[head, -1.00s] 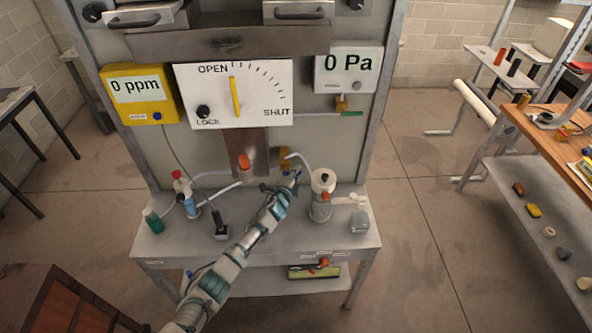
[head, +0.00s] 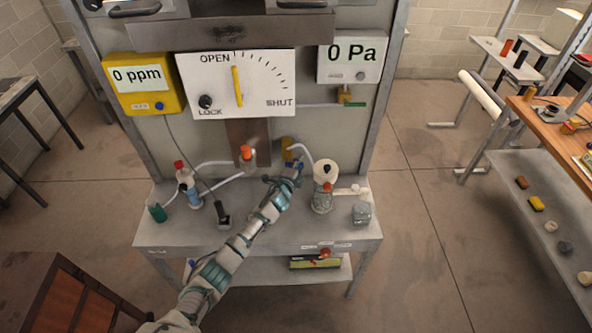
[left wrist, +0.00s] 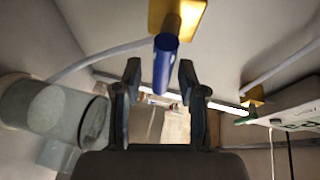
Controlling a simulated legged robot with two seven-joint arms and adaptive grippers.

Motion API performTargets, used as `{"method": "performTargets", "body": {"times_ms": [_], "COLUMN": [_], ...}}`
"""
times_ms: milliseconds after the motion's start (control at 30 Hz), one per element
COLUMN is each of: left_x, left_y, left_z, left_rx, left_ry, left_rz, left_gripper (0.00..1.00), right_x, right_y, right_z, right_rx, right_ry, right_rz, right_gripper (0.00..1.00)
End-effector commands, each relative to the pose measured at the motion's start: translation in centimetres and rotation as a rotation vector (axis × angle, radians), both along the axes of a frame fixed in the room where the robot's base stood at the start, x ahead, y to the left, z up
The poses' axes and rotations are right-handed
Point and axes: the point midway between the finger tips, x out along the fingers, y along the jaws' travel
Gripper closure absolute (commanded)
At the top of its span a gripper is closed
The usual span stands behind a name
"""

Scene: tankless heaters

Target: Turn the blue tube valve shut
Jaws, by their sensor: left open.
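The blue tube valve (left wrist: 166,62) shows in the left wrist view as a blue tube sticking out from a yellow mount (left wrist: 178,14). My left gripper (left wrist: 160,78) is open, with one finger on each side of the blue tube's lower end. I cannot tell whether either finger touches it. In the head view my left gripper (head: 284,180) is over the bench in front of the panel. My right gripper is not in view.
A dial board (head: 237,84) has its yellow pointer nearly upright, near OPEN. A white-topped glass vessel (head: 323,192) stands just right of my gripper, with a flask (head: 361,213) beyond. Bottles (head: 188,183) and a black-handled item (head: 222,213) stand left on the bench (head: 262,237).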

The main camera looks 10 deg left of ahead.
Motion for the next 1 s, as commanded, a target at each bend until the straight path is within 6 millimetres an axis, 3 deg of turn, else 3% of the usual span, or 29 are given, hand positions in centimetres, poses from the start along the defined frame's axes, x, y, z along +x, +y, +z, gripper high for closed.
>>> {"method": "performTargets", "body": {"times_ms": [167, 600, 800, 1000], "left_x": [-1.8, -9.7, -11.2, -11.3], "left_y": [0.3, 1.2, 1.4, 1.4], "left_z": [0.2, 1.2, 1.4, 1.5], "left_rx": [0.002, 0.0, 0.001, 0.001], "left_ry": [0.0, 0.005, 0.005, 0.005], "left_rz": [-0.001, -0.002, -0.001, -0.001], "left_gripper": [0.59, 0.59, 0.59, 0.59], "right_x": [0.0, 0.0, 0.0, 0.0], "right_y": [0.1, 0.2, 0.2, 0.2], "right_z": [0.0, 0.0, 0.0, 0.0], "right_rx": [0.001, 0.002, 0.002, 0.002], "right_ry": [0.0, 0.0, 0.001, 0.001], "right_rz": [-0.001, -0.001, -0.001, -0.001], "right_gripper": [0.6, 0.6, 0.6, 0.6]}}
